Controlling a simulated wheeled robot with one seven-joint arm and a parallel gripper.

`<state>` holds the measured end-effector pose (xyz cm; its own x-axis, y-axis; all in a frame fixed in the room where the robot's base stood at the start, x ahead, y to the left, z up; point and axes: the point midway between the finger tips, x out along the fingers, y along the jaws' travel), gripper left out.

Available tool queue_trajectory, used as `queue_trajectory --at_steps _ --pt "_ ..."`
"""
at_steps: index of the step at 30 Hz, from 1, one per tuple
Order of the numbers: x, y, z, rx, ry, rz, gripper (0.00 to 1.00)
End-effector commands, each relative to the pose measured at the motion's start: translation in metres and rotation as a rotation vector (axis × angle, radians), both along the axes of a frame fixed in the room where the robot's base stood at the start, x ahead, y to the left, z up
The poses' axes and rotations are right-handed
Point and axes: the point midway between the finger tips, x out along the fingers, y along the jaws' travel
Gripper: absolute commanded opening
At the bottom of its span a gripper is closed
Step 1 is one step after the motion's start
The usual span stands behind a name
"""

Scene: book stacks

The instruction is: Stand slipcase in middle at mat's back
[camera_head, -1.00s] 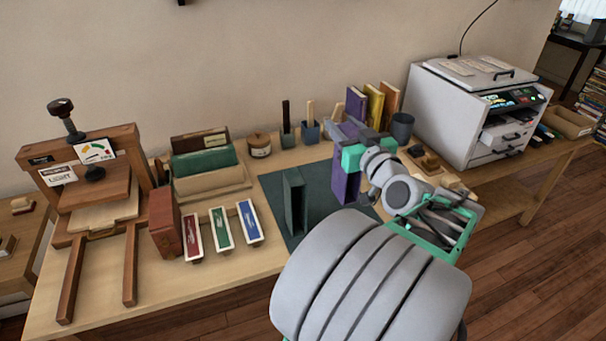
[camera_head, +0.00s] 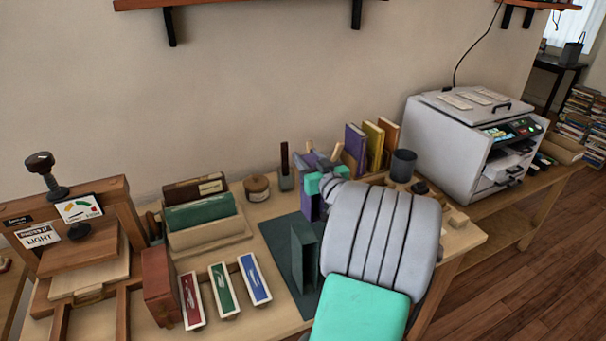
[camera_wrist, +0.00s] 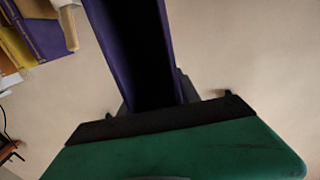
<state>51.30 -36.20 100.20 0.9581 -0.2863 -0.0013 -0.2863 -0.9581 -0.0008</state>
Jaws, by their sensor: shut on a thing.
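My gripper (camera_head: 318,183) is shut on a purple slipcase (camera_head: 307,206) at the back of the dark green mat (camera_head: 276,238). In the wrist view the slipcase (camera_wrist: 103,40) shows its purple walls and dark hollow inside, with my gripper (camera_wrist: 165,112) across its near end. My arm hides part of the slipcase and the mat's right side; I cannot tell whether its base touches the mat. A dark green slipcase (camera_head: 303,255) stands upright on the mat, nearer the front.
Purple, yellow and orange books (camera_head: 372,145) and a dark grey cup (camera_head: 403,165) stand behind right. A pen pot (camera_head: 286,181) and a round lidded jar (camera_head: 257,188) are behind the mat. Red, green and blue labelled blocks (camera_head: 223,290) lie left. A printer (camera_head: 470,145) stands right.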

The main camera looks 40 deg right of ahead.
Motion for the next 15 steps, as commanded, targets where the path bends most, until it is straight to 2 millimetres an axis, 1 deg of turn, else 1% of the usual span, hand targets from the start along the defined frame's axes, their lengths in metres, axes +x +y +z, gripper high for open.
queue_trajectory --at_steps 1,3,8,12,15 --pt "0.009 -0.002 -0.013 0.005 0.002 0.004 0.0" --pt "0.017 -0.006 -0.023 0.002 0.0 0.004 0.0" --pt "0.03 -0.011 -0.039 0.001 0.001 0.004 0.0" --pt "0.029 -0.01 -0.063 0.003 0.001 0.004 0.0" --pt "0.029 -0.01 -0.066 -0.002 -0.001 0.004 0.0"
